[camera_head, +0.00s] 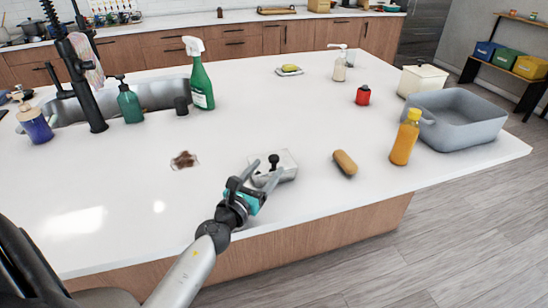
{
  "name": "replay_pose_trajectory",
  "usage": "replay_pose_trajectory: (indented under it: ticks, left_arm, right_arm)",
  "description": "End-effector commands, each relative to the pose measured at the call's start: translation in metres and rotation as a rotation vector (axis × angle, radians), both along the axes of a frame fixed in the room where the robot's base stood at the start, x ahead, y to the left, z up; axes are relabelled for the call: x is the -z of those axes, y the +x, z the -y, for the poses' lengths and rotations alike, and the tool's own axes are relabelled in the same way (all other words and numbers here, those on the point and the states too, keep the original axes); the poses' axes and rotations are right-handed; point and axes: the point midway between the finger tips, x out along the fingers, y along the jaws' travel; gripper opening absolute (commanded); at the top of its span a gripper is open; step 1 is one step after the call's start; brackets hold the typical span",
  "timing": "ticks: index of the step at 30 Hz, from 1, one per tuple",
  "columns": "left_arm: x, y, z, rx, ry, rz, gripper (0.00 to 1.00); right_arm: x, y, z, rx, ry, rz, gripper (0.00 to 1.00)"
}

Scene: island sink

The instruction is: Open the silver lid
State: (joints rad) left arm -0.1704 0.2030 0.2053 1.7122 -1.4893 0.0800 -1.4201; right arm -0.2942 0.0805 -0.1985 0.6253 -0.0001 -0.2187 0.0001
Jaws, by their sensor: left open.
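The silver lid (286,160) sits on a small box-like container near the front edge of the white island, with a black knob (274,159) on top. It appears closed. My left gripper (263,178) comes from the lower left and is open at the near side of the lid, its fingers pointing towards the knob. The fingers partly hide the container's near left side. I cannot tell whether they touch the lid. My right gripper is not in view.
A green spray bottle (201,82) stands by the sink. The counter around the lid is mostly clear.

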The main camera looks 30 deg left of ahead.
Motion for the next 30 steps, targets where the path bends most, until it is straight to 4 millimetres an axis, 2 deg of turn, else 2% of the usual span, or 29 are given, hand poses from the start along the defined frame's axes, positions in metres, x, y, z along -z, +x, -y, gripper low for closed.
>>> replay_pose_trajectory:
  ticks: [3, 10, 23, 30]
  left_arm:
    - [-0.001, 0.019, -0.002, 0.000, 0.000, 0.002, 0.67]
    - [0.000, 0.042, -0.004, 0.000, 0.000, 0.001, 0.67]
    - [0.000, 0.049, -0.004, 0.000, 0.000, 0.000, 0.67]
    - [0.000, 0.049, -0.004, 0.000, 0.000, 0.000, 0.42]
  right_arm:
    - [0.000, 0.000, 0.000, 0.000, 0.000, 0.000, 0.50]
    - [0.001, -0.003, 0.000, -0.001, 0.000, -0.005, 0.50]
    - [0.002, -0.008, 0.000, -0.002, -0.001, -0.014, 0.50]
    - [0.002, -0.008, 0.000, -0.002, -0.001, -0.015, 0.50]
